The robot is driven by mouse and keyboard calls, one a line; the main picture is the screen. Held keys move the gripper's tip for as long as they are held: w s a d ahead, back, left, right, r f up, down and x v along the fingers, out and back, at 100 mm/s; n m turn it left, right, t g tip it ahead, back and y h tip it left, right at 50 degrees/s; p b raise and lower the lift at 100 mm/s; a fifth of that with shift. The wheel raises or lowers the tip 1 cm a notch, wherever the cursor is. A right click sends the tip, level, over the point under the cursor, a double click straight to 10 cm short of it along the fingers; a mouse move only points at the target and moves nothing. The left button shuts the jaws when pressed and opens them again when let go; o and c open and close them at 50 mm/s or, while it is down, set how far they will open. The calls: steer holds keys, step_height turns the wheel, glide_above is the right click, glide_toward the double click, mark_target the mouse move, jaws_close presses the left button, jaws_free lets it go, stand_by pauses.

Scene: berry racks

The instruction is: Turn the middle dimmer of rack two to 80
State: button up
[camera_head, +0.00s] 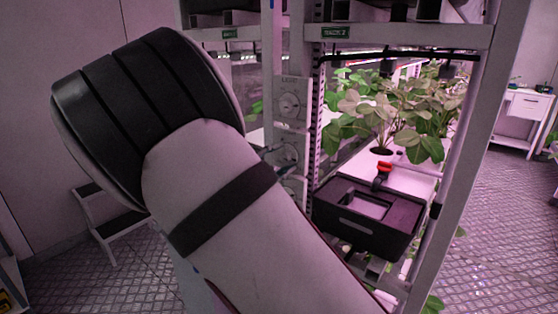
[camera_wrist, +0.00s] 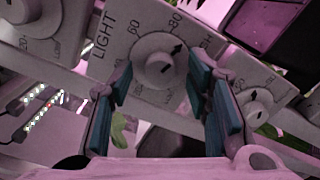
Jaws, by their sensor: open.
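Rack two's post carries a column of dimmers; the upper dimmer (camera_head: 289,106) is clear in the head view. The middle dimmer (camera_head: 289,153) is partly hidden by my gripper (camera_head: 270,152). In the wrist view, the middle dimmer's round pale knob (camera_wrist: 153,62) sits between the teal fingers of my gripper (camera_wrist: 160,82). The fingers are open, one on each side; I cannot tell whether they touch the knob. Its dark pointer mark aims up and right, near the printed 80. The plate also reads LIGHT and 60.
Neighbouring dimmer knobs show at left (camera_wrist: 42,18) and right (camera_wrist: 257,104) in the wrist view. A black crate (camera_head: 365,225) stands on the rack right of the dimmers, with leafy plants (camera_head: 400,105) behind. A step stool (camera_head: 110,225) stands at left.

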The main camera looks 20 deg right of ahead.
jaws_close()
steer(key=n+p, duration=0.2)
steer(key=shift+d+r+n+p, duration=0.1)
steer(key=shift+r+n+p, duration=0.05)
steer(key=shift+n+p, duration=0.2)
steer(key=shift+f+n+p, duration=0.2)
steer(key=shift+n+p, duration=0.5)
steer(key=shift+n, duration=0.65)
jaws_free()
steer(key=v, duration=1.2)
